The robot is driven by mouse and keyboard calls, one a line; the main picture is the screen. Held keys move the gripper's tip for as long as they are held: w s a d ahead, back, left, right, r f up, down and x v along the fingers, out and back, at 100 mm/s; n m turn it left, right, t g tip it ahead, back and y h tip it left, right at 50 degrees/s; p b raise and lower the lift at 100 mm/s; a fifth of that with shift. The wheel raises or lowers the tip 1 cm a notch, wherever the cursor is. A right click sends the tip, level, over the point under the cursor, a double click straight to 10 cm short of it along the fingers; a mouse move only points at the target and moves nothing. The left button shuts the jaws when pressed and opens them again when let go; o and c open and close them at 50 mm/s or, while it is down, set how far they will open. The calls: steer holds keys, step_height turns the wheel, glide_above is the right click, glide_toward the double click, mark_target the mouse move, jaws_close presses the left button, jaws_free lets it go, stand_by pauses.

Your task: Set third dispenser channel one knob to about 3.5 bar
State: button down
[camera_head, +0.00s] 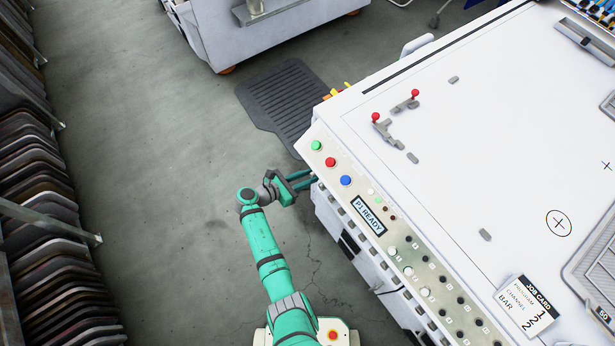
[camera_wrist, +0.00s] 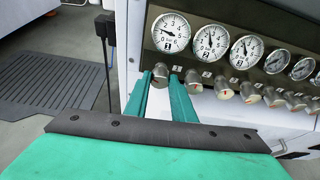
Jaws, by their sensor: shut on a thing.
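My gripper (camera_wrist: 162,84) has its two green fingers on either side of the leftmost metal knob (camera_wrist: 159,73) and is shut on it. The knob sits below the leftmost round gauge (camera_wrist: 171,33), whose needle points left; I cannot read its exact value. More knobs run to the right, such as the second one (camera_wrist: 193,82), each below a gauge such as the second gauge (camera_wrist: 211,42). In the head view my gripper (camera_head: 314,180) reaches the left side of the white machine, and the knobs are hidden there. No label for the third dispenser is readable.
The white machine (camera_head: 440,110) has a button panel (camera_head: 345,180) and a "P1 READY" display (camera_head: 369,215) along its edge. A job card (camera_head: 527,305) lies on its top. A dark floor mat (camera_head: 283,100) and a rack of panels (camera_head: 50,220) stand apart; the floor between is clear.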

steer(key=m+t, duration=0.2)
steer(key=m, duration=0.3)
steer(key=m+t+y, duration=0.1)
steer(key=m+t, duration=0.2)
steer(key=m, duration=0.2)
steer(key=s+f+m+t, duration=0.1)
steer(key=m+t, duration=0.2)
steer(key=m, duration=0.2)
steer(key=shift+d+f, duration=0.1)
steer(key=shift+d, duration=0.2)
stand_by(0.5)
steer(key=shift+m, duration=0.4)
steer(key=c, duration=1.5)
jaws_free()
